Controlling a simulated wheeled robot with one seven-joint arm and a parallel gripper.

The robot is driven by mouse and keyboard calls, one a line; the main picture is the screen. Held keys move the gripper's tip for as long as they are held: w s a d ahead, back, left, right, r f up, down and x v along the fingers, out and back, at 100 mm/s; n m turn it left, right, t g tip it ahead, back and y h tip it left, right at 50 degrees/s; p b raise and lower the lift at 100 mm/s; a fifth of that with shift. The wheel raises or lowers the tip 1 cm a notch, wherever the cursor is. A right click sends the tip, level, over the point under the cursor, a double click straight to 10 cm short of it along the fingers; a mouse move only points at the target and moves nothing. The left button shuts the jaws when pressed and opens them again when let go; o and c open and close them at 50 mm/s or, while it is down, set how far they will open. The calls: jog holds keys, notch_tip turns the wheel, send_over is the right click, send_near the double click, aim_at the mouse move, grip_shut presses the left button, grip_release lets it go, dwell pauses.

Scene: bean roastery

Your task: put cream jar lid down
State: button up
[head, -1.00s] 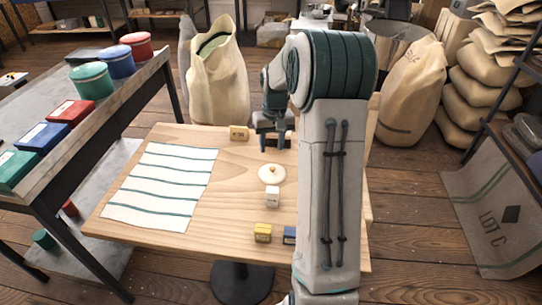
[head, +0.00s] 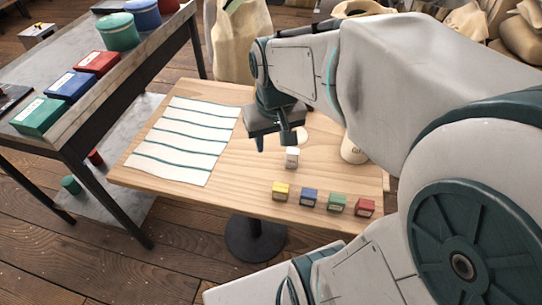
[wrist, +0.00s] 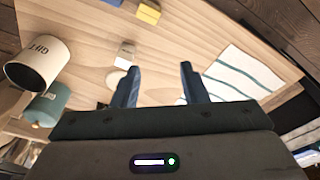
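The cream lid (head: 303,136) lies on the wooden table, partly hidden behind my gripper in the head view. In the wrist view the lid (wrist: 115,78) is a pale disc beside and partly behind the left finger. My gripper (head: 277,142) is above the table, left of the lid in the head view. Its fingers (wrist: 160,84) are apart, with only bare tabletop showing between them. A cream jar marked GIFT (wrist: 38,62) shows a dark open mouth in the wrist view. The jar (head: 353,150) is partly hidden by my arm in the head view.
A white box (head: 292,157) stands near the lid. Yellow (head: 280,190), blue (head: 309,197), green (head: 337,203) and red (head: 365,208) boxes line the front edge. A striped cloth (head: 188,140) covers the table's left. A teal canister (wrist: 48,103) is near the jar.

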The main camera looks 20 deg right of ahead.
jog(key=s+a+f, duration=0.1)
jog(key=s+a, duration=0.1)
jog(key=s, duration=0.3)
jog(key=shift+s+f+t, duration=0.15)
jog(key=shift+s+t, duration=0.15)
jog(key=shift+s, duration=0.1)
jog(key=p+v, duration=0.2)
jog(key=v, duration=0.1)
jog(key=w+p+v, duration=0.1)
jog(key=p+v, duration=0.1)
jog(key=p, duration=0.1)
jog(key=shift+d+r, duration=0.25)
jog(key=shift+r, duration=0.25)
